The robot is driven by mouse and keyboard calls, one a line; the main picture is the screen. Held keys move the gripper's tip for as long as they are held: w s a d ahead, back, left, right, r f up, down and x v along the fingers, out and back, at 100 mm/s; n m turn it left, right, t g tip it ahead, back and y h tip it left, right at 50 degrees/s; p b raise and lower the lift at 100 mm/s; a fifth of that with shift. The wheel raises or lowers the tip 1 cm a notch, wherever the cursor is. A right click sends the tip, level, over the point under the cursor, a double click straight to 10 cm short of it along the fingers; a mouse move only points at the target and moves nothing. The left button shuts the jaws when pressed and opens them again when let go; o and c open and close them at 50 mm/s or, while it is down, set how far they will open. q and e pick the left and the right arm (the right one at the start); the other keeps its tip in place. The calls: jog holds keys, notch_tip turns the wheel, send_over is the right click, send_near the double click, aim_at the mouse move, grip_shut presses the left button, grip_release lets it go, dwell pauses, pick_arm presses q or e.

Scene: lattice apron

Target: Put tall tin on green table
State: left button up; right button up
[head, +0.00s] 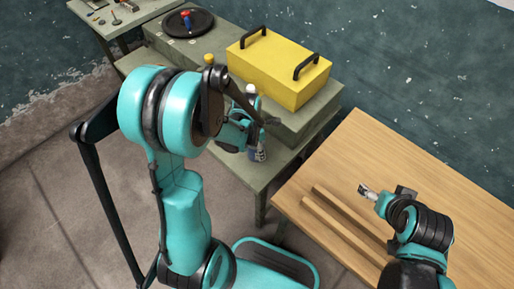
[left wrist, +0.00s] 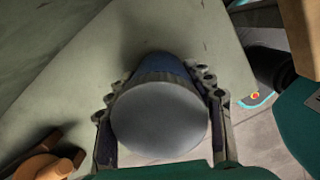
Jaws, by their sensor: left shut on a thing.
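The tall tin (head: 257,154) is a dark blue can with a pale label, partly hidden by my left arm in the head view. My left gripper (head: 249,138) is shut on it. In the left wrist view my fingers (left wrist: 162,118) grip both sides of the tin (left wrist: 160,122), whose round grey end faces the camera. The green table (head: 293,157) is grey-green, and the tin is over its front part; I cannot tell whether they touch. My right gripper (head: 368,192) is over the wooden table, with nothing visible in it; its jaw opening is unclear.
A yellow box (head: 280,70) with two black handles stands on the green table's raised back part. A black disc (head: 188,24) lies farther back. The wooden table (head: 350,150) at right has two wooden strips (head: 345,222) and much bare top.

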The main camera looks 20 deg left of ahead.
pick_arm(q)
jog(key=o, duration=0.8)
jog(key=shift+f, duration=0.2)
jog(key=o, duration=0.4)
jog(key=shift+o, duration=0.2)
jog(key=shift+r, duration=0.15)
